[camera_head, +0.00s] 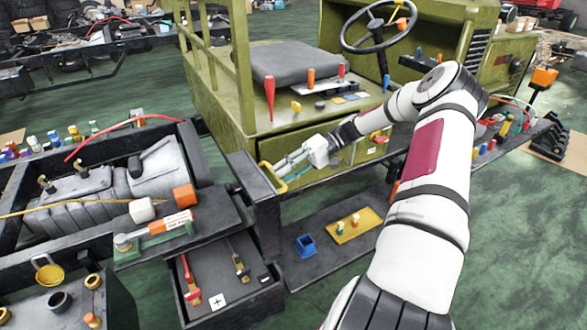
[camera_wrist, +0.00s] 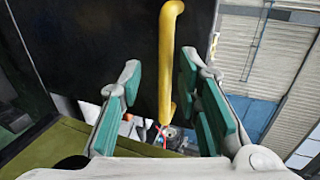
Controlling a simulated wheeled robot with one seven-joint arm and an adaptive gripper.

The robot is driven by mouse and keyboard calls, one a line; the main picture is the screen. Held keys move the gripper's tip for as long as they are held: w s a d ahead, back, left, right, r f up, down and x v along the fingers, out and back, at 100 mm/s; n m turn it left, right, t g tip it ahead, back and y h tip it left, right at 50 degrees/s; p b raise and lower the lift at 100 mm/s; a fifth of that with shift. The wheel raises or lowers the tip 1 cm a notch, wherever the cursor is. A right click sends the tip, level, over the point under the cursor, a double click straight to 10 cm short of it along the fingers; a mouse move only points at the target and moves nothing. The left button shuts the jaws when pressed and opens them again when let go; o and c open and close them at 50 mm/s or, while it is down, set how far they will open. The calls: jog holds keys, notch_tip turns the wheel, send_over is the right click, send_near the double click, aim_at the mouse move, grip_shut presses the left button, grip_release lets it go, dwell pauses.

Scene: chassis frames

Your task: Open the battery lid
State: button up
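A yellow bar handle (camera_wrist: 168,60) stands on a dark panel (camera_wrist: 100,35) in the wrist view. I cannot tell for sure whether this panel is the battery lid. My gripper (camera_wrist: 160,78) is open, with one teal-padded finger on each side of the handle and visible gaps to it. In the head view my gripper (camera_head: 283,167) is at the left end of the olive cab's lower front (camera_head: 320,138), beside a yellow handle (camera_head: 266,176). The fingertips are small there, and contact is hard to judge.
An open dark box (camera_head: 235,300) with plus and minus marks and red and black clamps is at lower left. A black shelf (camera_head: 318,262) below my arm holds a blue cup (camera_head: 306,246) and yellow plate (camera_head: 345,234).

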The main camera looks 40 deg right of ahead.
jog(key=v, duration=1.2)
jog(key=shift+f, duration=0.1)
jog(key=a+r+n+g+h, duration=0.15)
jog(key=a+r+h, duration=0.45)
jog(key=a, duration=0.6)
jog(key=a+r+n+g+h, duration=0.1)
jog(key=a+r+g+h, duration=0.2)
jog(key=a+r, duration=0.7)
jog(key=s+a+r+t+h, duration=0.2)
jog(key=s+a, duration=0.4)
jog(key=s, duration=0.3)
jog(key=s+a+r+t+h, duration=0.2)
jog(key=s+a+r+t, duration=0.1)
jog(key=s+a, duration=0.4)
jog(key=s+t, duration=0.1)
jog(key=s, duration=0.1)
jog(key=shift+s+a+t+h, duration=0.15)
jog(key=shift+s+t+h, duration=0.15)
jog(key=shift+t, duration=0.05)
